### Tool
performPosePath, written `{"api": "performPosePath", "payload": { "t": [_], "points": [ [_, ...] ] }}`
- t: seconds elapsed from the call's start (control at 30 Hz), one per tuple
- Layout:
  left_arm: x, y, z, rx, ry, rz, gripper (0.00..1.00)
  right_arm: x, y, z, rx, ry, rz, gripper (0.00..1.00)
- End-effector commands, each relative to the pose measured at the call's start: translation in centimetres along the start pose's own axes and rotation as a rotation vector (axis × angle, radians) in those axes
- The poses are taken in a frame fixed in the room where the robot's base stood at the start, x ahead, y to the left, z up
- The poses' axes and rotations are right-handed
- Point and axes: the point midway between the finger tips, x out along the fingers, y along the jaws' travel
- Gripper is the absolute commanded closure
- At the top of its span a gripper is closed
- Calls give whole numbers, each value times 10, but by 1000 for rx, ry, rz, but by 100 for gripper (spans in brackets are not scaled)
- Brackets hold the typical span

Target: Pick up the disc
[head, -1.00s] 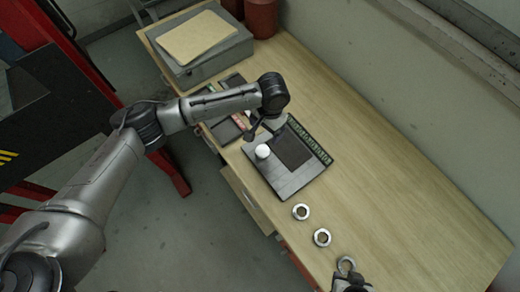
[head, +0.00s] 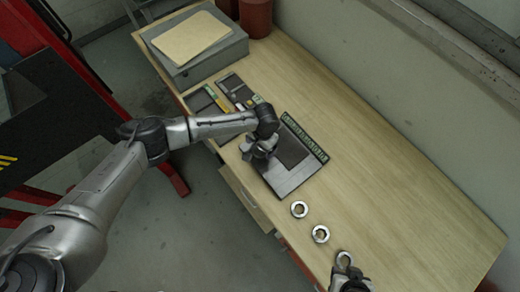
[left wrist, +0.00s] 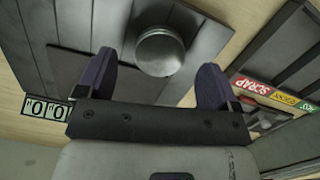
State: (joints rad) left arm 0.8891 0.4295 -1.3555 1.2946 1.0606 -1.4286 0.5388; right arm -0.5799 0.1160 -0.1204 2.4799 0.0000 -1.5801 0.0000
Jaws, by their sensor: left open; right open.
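The disc (left wrist: 160,50), round and silvery, stands on a grey board (left wrist: 200,25) in the left wrist view. In the head view it is hidden behind my left gripper (head: 260,149), which is low over the left part of the board (head: 287,181). In the left wrist view my left gripper (left wrist: 157,78) is open, with the disc between and slightly beyond its dark fingertips. I cannot tell whether they touch it. My right gripper (head: 345,268) is open at the bottom of the head view, at a metal ring (head: 343,257).
Two more rings, an upper (head: 299,209) and a lower one (head: 320,234), lie between the board and my right gripper. Dark trays (head: 236,91) with coloured labels lie beyond my left gripper. A grey case (head: 200,58) stands at the back. The table's right side (head: 400,180) is clear.

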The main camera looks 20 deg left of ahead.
Motion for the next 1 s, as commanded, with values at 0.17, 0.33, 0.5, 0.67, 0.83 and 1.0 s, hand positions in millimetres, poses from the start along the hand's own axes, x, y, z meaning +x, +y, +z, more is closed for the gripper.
{"api": "performPosePath", "payload": {
  "t": [0.17,0.33,0.5,0.67,0.83,1.0],
  "points": [
    [18,0,0,0,-2,0,14,-2,2,0,-6,-1,5,57],
    [24,0,0,0,-1,0,14,-2,3,0,-9,-1,7,57],
    [24,0,0,1,0,0,14,-2,3,0,-8,-1,7,57],
    [23,0,0,0,0,0,29,-2,2,0,-6,-1,5,57],
    [23,0,0,1,0,0,45,-2,1,-1,-2,0,2,57],
    [23,0,0,1,0,0,61,-2,0,-1,1,0,0,57]
  ]
}}
